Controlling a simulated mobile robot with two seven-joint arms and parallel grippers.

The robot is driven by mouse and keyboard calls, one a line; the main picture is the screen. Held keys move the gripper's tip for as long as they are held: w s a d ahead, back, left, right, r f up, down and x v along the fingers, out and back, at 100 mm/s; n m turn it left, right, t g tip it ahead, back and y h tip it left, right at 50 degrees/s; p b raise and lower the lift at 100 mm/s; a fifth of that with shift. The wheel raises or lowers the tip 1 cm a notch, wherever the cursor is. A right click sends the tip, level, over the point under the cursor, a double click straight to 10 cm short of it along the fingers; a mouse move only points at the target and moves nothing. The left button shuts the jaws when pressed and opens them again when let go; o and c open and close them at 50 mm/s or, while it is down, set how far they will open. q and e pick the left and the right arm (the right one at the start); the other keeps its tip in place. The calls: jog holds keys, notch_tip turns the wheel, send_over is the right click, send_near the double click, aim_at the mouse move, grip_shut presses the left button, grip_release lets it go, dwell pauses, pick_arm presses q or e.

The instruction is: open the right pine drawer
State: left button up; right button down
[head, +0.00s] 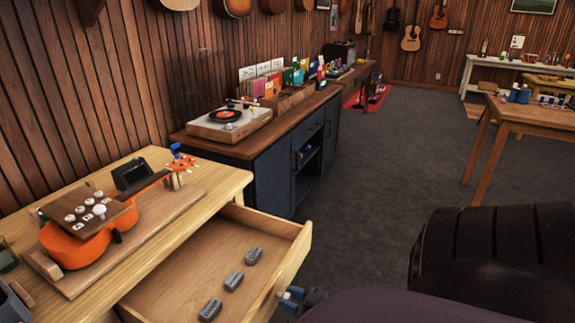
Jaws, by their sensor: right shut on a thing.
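The right pine drawer (218,256) is pulled out from the light pine workbench (224,180). Its inside shows, with three small grey labelled blocks lying in it. My right gripper (288,298) is at the drawer's front panel, near the bottom of the view. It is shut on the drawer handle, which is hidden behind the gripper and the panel. My left gripper is not in view.
An orange ukulele (88,238) lies on a wooden board on the bench top. A dark cabinet (273,178) with a record player (229,120) stands beyond the drawer. Open grey floor (390,160) lies to the right, with a wooden table (530,110) farther off.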

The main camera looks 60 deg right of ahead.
jog(key=c, duration=0.8)
grip_release()
jog(key=shift+s, duration=0.1)
jog(key=s, duration=0.7)
jog(key=s+d, duration=0.1)
jog(key=s, duration=0.2)
jog(key=shift+s, duration=0.3)
